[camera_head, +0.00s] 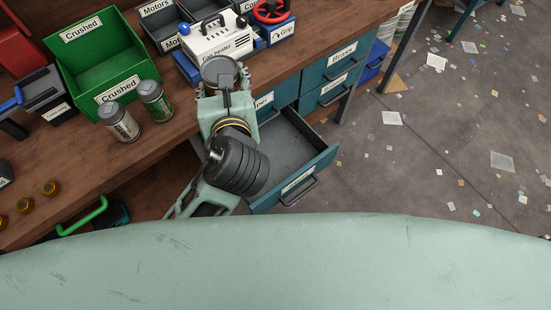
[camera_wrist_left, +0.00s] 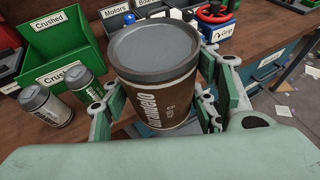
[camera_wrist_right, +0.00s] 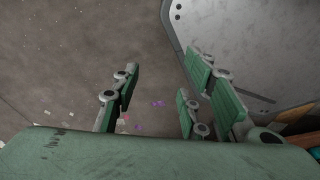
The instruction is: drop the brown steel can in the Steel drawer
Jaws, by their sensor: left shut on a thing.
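The brown can (camera_wrist_left: 160,85) with a grey lid and white lettering stands between the fingers of my left gripper (camera_wrist_left: 158,110), which is shut on it. In the head view the can's grey top (camera_head: 220,70) shows above the workbench edge, at my left gripper (camera_head: 222,92). An open teal drawer (camera_head: 318,158) is below and right of the gripper, its grey inside looking empty where visible. Its front label is too small to read; my arm hides part of it. My right gripper (camera_wrist_right: 160,85) is open and empty, seen only in the right wrist view.
Two cans, one grey (camera_head: 119,122) and one green (camera_head: 155,101), stand on the wooden bench (camera_head: 120,165) by a green "Crushed" bin (camera_head: 98,68). A white heater box (camera_head: 215,38) is behind the held can. Closed drawers, one labelled Brass (camera_head: 340,55), are at right.

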